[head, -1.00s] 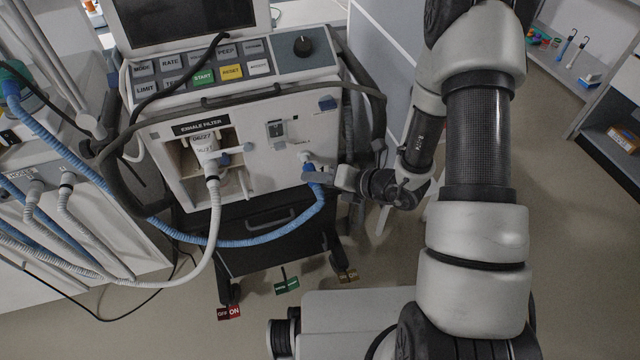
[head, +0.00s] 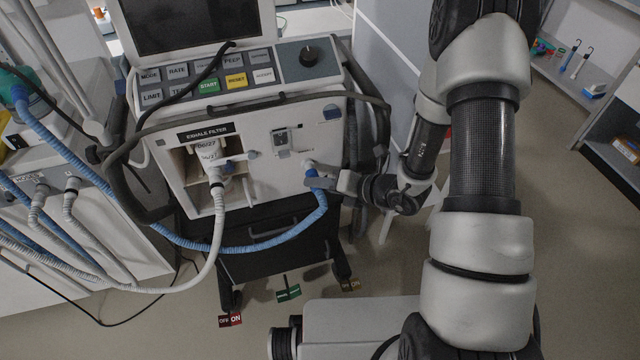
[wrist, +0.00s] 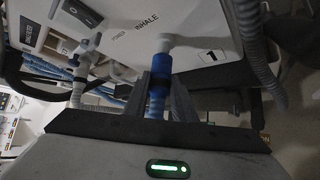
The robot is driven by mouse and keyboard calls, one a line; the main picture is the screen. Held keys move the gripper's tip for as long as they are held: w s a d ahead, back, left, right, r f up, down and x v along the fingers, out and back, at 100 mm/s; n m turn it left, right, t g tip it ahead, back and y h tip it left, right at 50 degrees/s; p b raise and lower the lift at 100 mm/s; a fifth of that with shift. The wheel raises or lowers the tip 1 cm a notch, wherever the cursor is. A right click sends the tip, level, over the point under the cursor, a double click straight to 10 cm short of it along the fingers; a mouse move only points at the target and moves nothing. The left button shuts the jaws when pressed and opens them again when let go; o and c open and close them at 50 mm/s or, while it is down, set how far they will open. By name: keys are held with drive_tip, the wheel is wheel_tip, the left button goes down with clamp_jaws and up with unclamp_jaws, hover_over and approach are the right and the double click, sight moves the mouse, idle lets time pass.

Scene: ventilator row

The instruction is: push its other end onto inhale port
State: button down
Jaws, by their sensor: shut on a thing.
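The blue hose (head: 262,246) loops from the left, below the ventilator (head: 265,185), up to the inhale port (head: 309,165) on its front panel. My gripper (head: 320,182) is shut on the hose's blue end just below that port. In the wrist view, the blue hose end (wrist: 158,68) stands upright between the dark fingers of my gripper (wrist: 159,92). Its top meets the white inhale port (wrist: 166,42), beside the INHALE label. They look in contact, but I cannot tell how far the end is pushed on.
A white hose (head: 219,225) hangs from the exhale filter (head: 209,158) left of the port. A dark cable loops around the ventilator. Red and green tags (head: 288,293) show near the floor below. A shelf unit (head: 600,85) stands far right, with open floor before it.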

drive_tip(key=shift+w+a+r, duration=0.1)
drive_tip(key=shift+w+a, duration=0.1)
drive_tip(key=shift+w, duration=0.45)
drive_tip(key=shift+w+a, duration=0.15)
drive_tip(key=shift+w, duration=0.45)
idle(0.8)
drive_tip(key=c, duration=1.4)
unclamp_jaws()
drive_tip(key=p+v, duration=0.3)
drive_tip(key=v, duration=1.4)
drive_tip(key=shift+d+r, duration=0.15)
